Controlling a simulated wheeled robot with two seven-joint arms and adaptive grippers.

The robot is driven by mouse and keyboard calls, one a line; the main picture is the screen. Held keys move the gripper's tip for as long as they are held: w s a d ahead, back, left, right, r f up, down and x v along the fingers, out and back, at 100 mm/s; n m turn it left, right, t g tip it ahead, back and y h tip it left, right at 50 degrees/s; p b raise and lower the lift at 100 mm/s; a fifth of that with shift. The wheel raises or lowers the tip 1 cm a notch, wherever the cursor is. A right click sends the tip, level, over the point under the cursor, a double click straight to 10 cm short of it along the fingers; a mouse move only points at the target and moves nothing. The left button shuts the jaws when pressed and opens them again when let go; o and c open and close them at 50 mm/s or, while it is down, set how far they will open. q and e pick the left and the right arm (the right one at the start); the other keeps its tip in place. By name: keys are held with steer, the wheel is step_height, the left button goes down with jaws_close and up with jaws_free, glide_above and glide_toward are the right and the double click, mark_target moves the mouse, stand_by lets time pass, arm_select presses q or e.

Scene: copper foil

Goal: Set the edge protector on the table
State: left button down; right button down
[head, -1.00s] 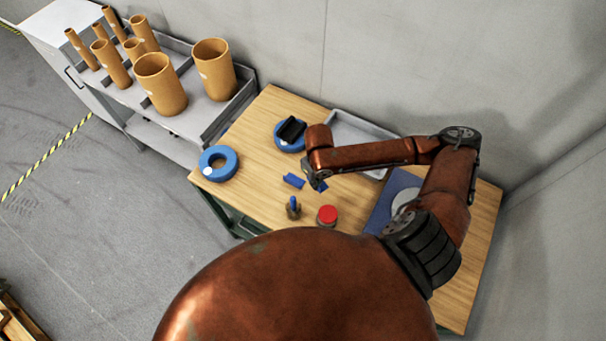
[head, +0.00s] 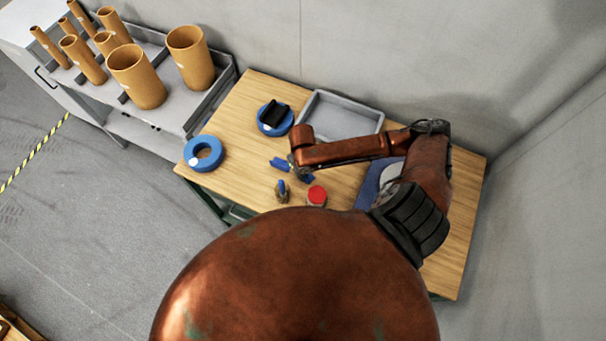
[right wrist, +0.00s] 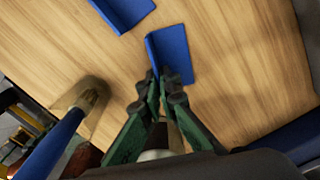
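One blue angled edge protector (right wrist: 172,52) is at the tips of my right gripper (right wrist: 163,88) in the right wrist view. The two green-and-black fingers are close together on its near end. It is low over the table or touching it; I cannot tell which. A second blue edge protector (right wrist: 124,8) lies apart from it on the wooden table (right wrist: 235,75); it also shows in the head view (head: 279,163). In the head view my right gripper (head: 301,176) is small and partly hidden by its own arm. My left gripper is out of view.
A blue-handled tool (head: 282,190) and a red-topped container (head: 317,195) stand near the gripper. Behind are a grey tray (head: 316,117) and a blue ring (head: 264,128) with a black object (head: 273,113). Another blue ring (head: 203,153) lies at the left corner.

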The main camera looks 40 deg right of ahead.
steer(key=c, duration=2.2)
jaws_free()
steer(key=shift+o, duration=0.2)
step_height(320, 180, up, 12)
steer(key=shift+r, duration=0.1)
